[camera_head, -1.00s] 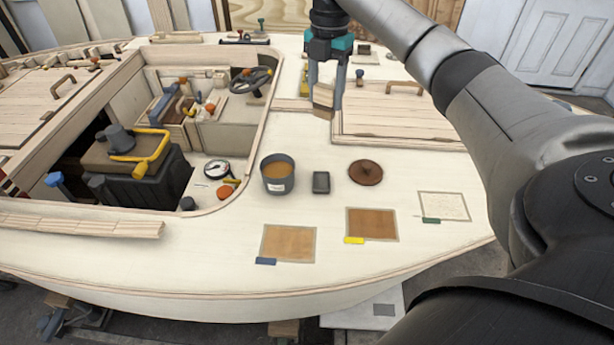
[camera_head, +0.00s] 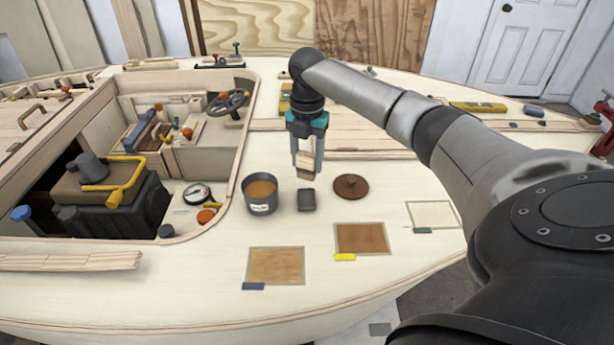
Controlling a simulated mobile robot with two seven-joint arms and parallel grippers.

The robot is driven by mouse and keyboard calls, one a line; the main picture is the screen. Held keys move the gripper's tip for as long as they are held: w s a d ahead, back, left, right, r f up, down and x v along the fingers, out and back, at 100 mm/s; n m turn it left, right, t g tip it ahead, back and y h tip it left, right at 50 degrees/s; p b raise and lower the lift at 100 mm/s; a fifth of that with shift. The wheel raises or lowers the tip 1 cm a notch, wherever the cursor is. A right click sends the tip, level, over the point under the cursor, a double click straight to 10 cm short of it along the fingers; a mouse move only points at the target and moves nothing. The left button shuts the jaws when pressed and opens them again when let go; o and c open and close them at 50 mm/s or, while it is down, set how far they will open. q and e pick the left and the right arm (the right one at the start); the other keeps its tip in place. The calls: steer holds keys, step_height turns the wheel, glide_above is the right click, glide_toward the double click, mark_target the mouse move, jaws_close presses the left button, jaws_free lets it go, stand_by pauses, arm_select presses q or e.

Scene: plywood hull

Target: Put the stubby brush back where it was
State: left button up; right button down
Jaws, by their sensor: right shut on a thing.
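My right gripper (camera_head: 306,168) is shut on a small light-wood piece with a darker lower end, which looks like the stubby brush (camera_head: 305,163). The brush hangs between the fingers, roughly upright, just behind or above a small dark grey tray (camera_head: 306,204) on the deck. Whether its lower end touches anything is hard to tell. My left gripper is not in view.
A grey pot (camera_head: 261,199) of amber liquid stands left of the tray, and a round brown disc (camera_head: 351,186) lies right of it. Several sample patches (camera_head: 361,239) lie in front. The open cockpit (camera_head: 85,205) is at left.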

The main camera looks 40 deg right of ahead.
mark_target(307, 178)
step_height(307, 178, down, 5)
steer(key=shift+r+b, duration=0.15)
steer(key=shift+b, duration=0.4)
steer(key=shift+f, duration=0.35)
steer(key=shift+f, duration=0.55)
steer(key=shift+c, duration=1.2)
jaws_free()
steer(key=shift+r, duration=0.35)
step_height(307, 178, up, 12)
steer(key=p, duration=0.3)
steer(key=shift+r, duration=0.25)
